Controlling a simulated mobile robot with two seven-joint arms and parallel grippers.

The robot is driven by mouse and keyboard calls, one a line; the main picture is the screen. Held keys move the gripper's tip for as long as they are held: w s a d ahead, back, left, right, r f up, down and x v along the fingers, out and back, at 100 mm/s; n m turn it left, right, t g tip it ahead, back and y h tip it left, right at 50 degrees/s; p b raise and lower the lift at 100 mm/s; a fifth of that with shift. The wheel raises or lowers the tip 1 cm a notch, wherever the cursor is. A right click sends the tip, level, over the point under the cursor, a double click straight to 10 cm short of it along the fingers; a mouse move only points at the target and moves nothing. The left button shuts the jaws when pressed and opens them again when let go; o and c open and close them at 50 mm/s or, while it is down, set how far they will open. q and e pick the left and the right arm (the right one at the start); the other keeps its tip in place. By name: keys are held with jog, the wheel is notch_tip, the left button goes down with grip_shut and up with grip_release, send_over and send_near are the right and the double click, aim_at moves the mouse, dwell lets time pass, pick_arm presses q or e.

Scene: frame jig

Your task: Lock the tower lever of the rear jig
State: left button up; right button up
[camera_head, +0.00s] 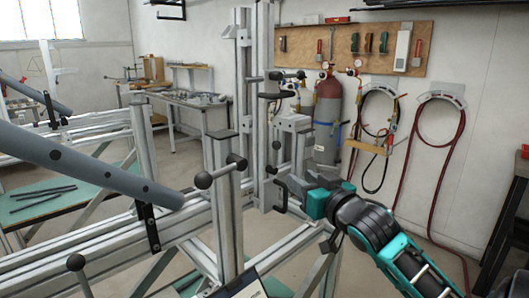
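The rear jig's tower (243,80) is a tall pair of upright aluminium profiles in the middle of the view. A dark lever with ball ends (276,157) sits on its right side at mid height. My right gripper (285,194) comes in from the right, just below and right of this lever. Its dark fingers look spread, with nothing seen between them. They appear apart from the lever, though depth is hard to judge. A nearer post carries another bar handle with black balls (221,173). My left gripper is not in view.
A grey tube (90,165) lies across the jig frame at left. A gas cylinder (327,115), a tool board (355,48) and hanging hoses (437,150) are along the back wall. A workbench (190,108) stands behind. Floor at right of the frame is partly free.

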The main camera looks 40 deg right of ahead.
jog(key=r+x, duration=0.1)
jog(key=x, duration=1.2)
jog(key=shift+d+r, duration=0.3)
jog(key=shift+s, duration=0.2)
grip_shut()
